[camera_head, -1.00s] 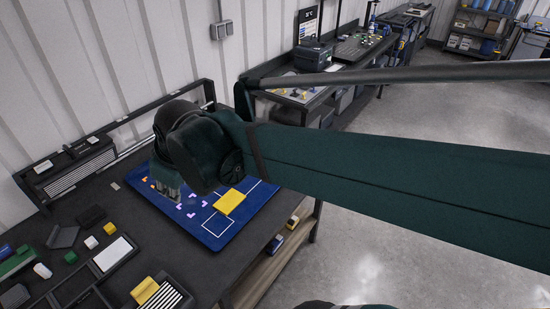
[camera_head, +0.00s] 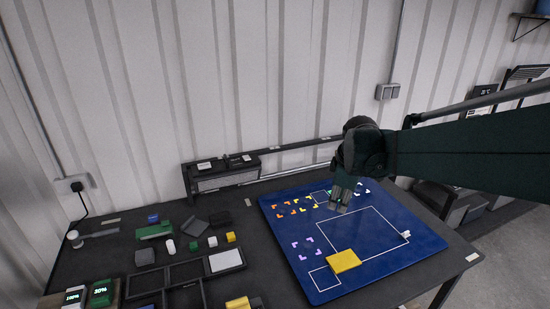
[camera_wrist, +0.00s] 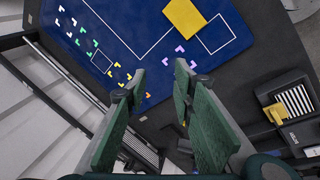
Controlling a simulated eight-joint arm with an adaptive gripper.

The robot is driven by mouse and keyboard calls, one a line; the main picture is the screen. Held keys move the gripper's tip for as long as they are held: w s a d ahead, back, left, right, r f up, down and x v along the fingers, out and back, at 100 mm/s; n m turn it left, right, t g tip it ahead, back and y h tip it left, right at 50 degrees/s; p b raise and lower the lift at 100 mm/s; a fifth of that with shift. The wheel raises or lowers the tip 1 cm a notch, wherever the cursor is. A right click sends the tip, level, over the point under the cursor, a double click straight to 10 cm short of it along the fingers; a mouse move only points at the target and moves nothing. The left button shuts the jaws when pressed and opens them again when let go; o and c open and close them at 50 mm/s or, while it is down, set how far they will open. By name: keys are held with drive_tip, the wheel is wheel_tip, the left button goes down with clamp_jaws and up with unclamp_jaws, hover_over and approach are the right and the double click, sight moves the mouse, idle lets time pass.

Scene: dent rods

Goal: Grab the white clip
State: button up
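A small white piece (camera_head: 406,235) lies near the right side of the blue mat (camera_head: 425,243) in the head view. It may be the white clip, but it is too small to be sure. A white block (camera_head: 212,241) and a white rounded piece (camera_head: 170,246) lie left of the mat. My gripper (camera_head: 341,203) is over the back part of the mat, left of and behind the small white piece. In the wrist view my gripper (camera_wrist: 160,72) has its green fingers apart, with nothing between them. I cannot make out the clip in the wrist view.
A yellow block (camera_head: 343,261) lies on the mat's front part. Black trays (camera_head: 186,272) and several small coloured blocks crowd the table's left. A dark rack (camera_head: 222,170) stands along the back by the wall. The mat's middle is mostly clear.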

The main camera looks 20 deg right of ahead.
drive_tip(key=w+d+f+n+g, duration=0.15)
drive_tip(key=d+f, duration=0.25)
drive_tip(key=d, duration=0.5)
drive_tip(key=w+d+f+n, duration=0.1)
drive_tip(key=d+f+n, duration=0.25)
drive_tip(key=d, duration=0.65)
drive_tip(key=n+g+y+p, duration=0.1)
drive_tip(key=n+g, duration=0.1)
drive_tip(key=n, duration=0.2)
hover_over(407, 232)
drive_tip(key=f, duration=1.2)
drive_tip(key=shift+w+a+f, duration=0.25)
drive_tip(key=shift+a+f, duration=0.1)
drive_tip(key=shift+a, duration=0.05)
drive_tip(key=shift+s+d+f+n, duration=0.2)
drive_tip(key=shift+d+f+n, duration=0.05)
drive_tip(key=shift+d+n, duration=0.05)
drive_tip(key=shift+f, duration=1.3)
drive_tip(key=shift+f, duration=0.1)
drive_tip(key=shift+d+f, duration=0.1)
drive_tip(key=shift+f, duration=2.4)
